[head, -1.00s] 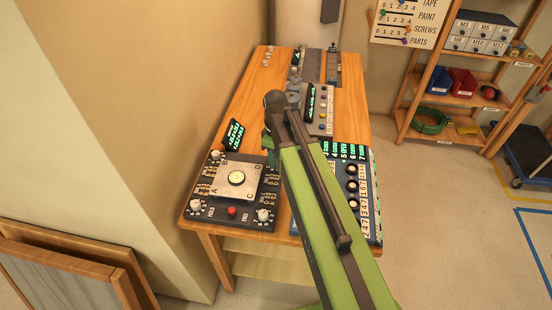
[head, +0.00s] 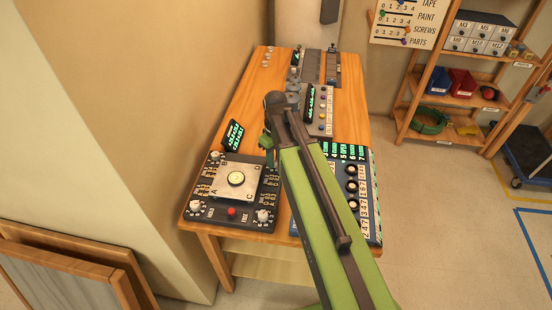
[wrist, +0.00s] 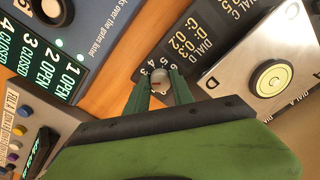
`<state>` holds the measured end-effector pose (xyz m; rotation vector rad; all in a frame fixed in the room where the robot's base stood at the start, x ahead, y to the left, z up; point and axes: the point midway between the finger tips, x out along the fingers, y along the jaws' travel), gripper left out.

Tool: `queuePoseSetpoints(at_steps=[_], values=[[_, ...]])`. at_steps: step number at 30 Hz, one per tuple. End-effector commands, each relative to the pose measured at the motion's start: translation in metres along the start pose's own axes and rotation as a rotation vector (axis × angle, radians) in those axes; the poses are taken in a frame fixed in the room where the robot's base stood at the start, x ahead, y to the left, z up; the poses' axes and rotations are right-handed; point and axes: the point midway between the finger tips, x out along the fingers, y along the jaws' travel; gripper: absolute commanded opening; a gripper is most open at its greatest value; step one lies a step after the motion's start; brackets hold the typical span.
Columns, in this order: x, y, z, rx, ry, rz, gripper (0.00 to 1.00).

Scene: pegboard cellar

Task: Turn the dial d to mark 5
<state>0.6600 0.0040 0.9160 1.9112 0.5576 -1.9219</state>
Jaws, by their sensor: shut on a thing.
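The dark panel (head: 247,216) sits at the near left of the table, with small knobs at its corners around a light square plate (head: 222,180). My gripper (head: 267,146) is at the panel's top right corner, where the arm hides the knob there. In the wrist view, the fingers of my gripper (wrist: 157,93) are shut on a small grey knob, dial d (wrist: 157,76). Numbers around 3 to 6 are printed beside it. Its exact pointer direction is too small to tell. The plate with a round yellow-green centre (wrist: 271,78) lies to its right.
A small upright screen (head: 234,135) stands behind the panel. A blue panel (head: 372,215) with black knobs is on the right, partly behind my arm. Another panel with coloured buttons (head: 323,110) lies farther back. Bare wood (head: 253,95) shows at the table's far left.

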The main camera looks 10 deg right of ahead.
Motion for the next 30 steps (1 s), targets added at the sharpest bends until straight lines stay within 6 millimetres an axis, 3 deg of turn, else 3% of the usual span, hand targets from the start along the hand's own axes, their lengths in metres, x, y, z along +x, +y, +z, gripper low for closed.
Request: queuePoseSetpoints(at_steps=[30], values=[[0.0004,-0.0021,0.0007,0.965,0.016,-0.003,0.0]])
